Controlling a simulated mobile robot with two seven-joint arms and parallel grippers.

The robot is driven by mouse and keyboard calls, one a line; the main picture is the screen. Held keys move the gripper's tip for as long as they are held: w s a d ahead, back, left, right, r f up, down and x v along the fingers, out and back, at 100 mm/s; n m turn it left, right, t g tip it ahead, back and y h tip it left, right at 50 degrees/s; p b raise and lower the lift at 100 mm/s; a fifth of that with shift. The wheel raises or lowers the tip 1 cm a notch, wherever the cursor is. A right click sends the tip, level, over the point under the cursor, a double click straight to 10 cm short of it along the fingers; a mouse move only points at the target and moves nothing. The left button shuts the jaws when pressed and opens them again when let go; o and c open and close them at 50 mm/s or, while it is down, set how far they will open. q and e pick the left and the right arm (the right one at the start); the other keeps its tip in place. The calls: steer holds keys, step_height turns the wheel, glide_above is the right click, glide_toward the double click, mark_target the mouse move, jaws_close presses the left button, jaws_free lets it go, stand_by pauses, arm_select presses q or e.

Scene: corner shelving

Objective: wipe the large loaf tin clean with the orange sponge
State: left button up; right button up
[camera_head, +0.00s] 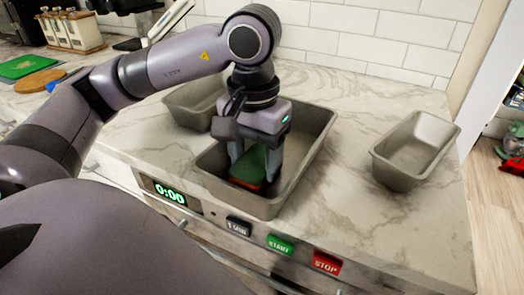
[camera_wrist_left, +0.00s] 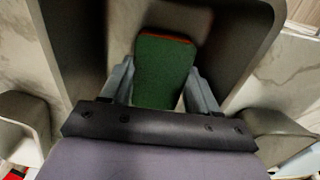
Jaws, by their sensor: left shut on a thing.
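The large loaf tin (camera_head: 311,135) is a grey metal pan in the middle of the counter in the head view. Its inner wall (camera_wrist_left: 238,60) also shows in the left wrist view. My left gripper (camera_head: 257,172) reaches down into the tin, near its front end. It is shut on the sponge (camera_head: 249,164), which has a green upper side and an orange-red underside. In the left wrist view the sponge (camera_wrist_left: 163,70) sits between the two fingers. Whether its underside touches the tin floor I cannot tell. My right gripper is not in view.
A smaller tin (camera_head: 412,155) stands to the right, and another (camera_head: 187,118) stands behind left, close to the large tin. An appliance panel with a START button (camera_head: 279,245) runs along the counter front. A tiled wall (camera_head: 370,45) closes the back. Marble counter lies clear between the tins.

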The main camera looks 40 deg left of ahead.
mark_target(279, 178)
arm_select(q)
steer(key=shift+s, duration=0.25)
steer(key=shift+w+d+f, duration=0.1)
steer(key=shift+d, duration=0.45)
steer(key=shift+w+d, duration=0.15)
steer(key=shift+d, duration=0.4)
steer(key=shift+w+d, duration=0.15)
steer(key=shift+d, duration=0.35)
steer(key=shift+w+d+b, duration=0.1)
steer(key=shift+w+b, duration=0.6)
steer(key=shift+w, duration=1.3)
steer(key=shift+w+d, duration=0.1)
steer(key=shift+w, duration=1.95)
steer(key=shift+w+a, duration=0.45)
steer(key=shift+w, duration=0.2)
steer(key=shift+w+a, duration=0.45)
steer(key=shift+w, duration=0.15)
steer(key=shift+s+d+b, duration=0.2)
steer(key=shift+s+b, duration=0.05)
steer(key=shift+s, duration=0.65)
steer(key=shift+s+d+b, duration=0.15)
steer(key=shift+s+b, duration=0.1)
steer(key=shift+s, duration=0.65)
steer(key=shift+s+d, duration=0.25)
steer(key=shift+s, duration=1.05)
steer(key=shift+s+d, duration=0.2)
steer(key=shift+s, duration=1.1)
